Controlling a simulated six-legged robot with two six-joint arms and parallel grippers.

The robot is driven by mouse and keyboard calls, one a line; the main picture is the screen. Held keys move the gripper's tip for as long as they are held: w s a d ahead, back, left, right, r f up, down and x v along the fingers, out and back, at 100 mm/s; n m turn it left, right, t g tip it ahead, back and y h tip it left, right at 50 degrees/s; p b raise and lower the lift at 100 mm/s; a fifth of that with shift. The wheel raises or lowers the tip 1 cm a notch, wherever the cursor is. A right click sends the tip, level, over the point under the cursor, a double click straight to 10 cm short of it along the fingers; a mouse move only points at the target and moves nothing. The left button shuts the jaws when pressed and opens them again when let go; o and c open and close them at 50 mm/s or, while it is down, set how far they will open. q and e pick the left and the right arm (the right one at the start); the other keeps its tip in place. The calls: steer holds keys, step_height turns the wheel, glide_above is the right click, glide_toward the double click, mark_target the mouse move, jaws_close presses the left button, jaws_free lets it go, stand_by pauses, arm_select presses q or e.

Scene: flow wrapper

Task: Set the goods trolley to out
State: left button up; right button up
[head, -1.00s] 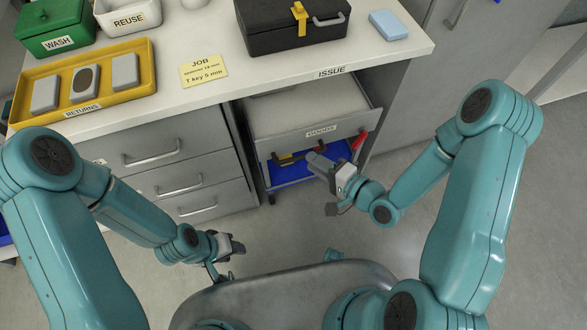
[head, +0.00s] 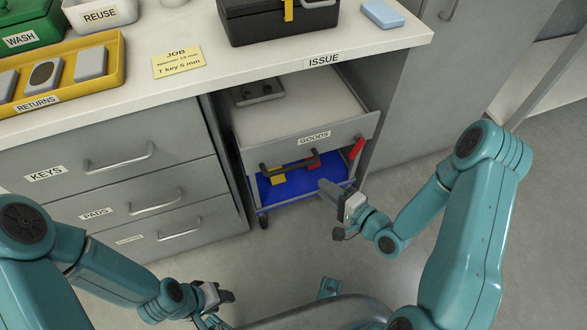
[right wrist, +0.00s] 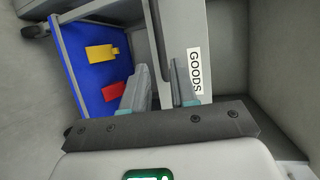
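The goods trolley (head: 348,131) is a grey wheeled unit labelled GOODS, standing under the bench top with its front partly out past the bench edge. It has a dark handle (head: 290,161) on its front and a blue lower shelf (head: 270,194). My right gripper (head: 324,187) is just below and right of the handle, apart from it in the head view. In the right wrist view its two fingers (right wrist: 161,88) are spread, with the GOODS label (right wrist: 196,70) close beyond. My left gripper (head: 228,296) is low in the head view, away from the trolley; its fingers are unclear.
Grey drawers (head: 115,185) stand left of the trolley and a grey cabinet (head: 445,85) to the right. A red piece (head: 357,148) is at the trolley's front right. The bench top (head: 215,75) carries trays and boxes. The floor in front looks clear.

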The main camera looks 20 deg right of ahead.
mark_target(296, 168)
steer(key=b+x, duration=0.2)
steer(key=x, duration=1.1)
steer(key=shift+a, duration=0.1)
jaws_close()
